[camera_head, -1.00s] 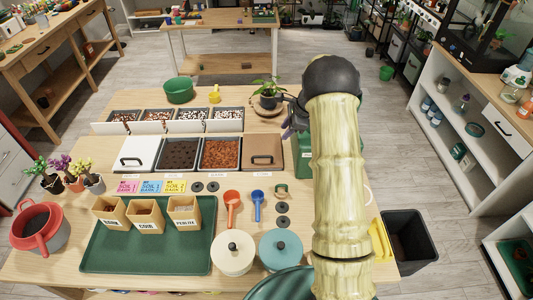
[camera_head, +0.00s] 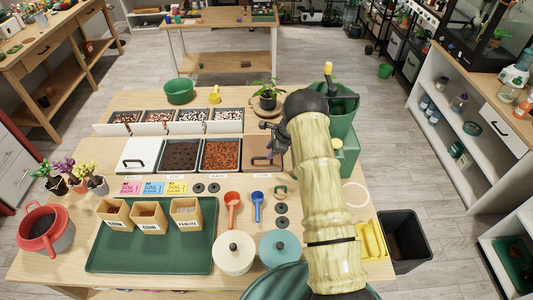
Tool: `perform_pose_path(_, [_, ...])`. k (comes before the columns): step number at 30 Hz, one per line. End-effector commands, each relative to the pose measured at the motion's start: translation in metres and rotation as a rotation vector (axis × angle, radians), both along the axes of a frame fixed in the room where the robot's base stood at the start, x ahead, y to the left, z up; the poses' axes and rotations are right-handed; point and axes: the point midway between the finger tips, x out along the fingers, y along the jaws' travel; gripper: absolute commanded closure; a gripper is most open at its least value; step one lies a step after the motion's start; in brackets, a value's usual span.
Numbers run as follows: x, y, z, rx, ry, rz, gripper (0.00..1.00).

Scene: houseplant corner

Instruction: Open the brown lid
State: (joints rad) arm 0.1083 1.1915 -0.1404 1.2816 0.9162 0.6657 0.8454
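The brown lid (camera_head: 254,148) lies flat on the right-hand bin of the front row, with a dark handle (camera_head: 263,161) near its front edge. The lid looks closed. My gripper (camera_head: 272,140) is over the back right part of the lid, just behind the handle. My dark wrist and pale arm come in from the right. The fingers are small and partly hidden, so I cannot tell their opening or whether they touch the lid.
A brown soil bin (camera_head: 180,156), an orange-filled bin (camera_head: 221,155) and a white lid (camera_head: 140,154) stand left of the brown lid. A potted plant (camera_head: 267,101) stands behind. A green watering can (camera_head: 341,122) and green box (camera_head: 347,158) are on the right.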

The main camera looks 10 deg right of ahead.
Motion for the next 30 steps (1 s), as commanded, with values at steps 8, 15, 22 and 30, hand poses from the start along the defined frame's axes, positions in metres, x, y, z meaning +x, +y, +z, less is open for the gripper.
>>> perform_pose_path(8, [0.008,0.012,-0.031,-0.001,0.001,0.0,0.67])
perform_pose_path(15, [0.011,0.015,-0.04,0.0,-0.001,-0.001,0.67])
perform_pose_path(22, [0.011,0.015,-0.04,0.0,0.0,-0.001,0.74])
perform_pose_path(30, [0.011,0.015,-0.04,0.0,0.0,0.0,1.0])
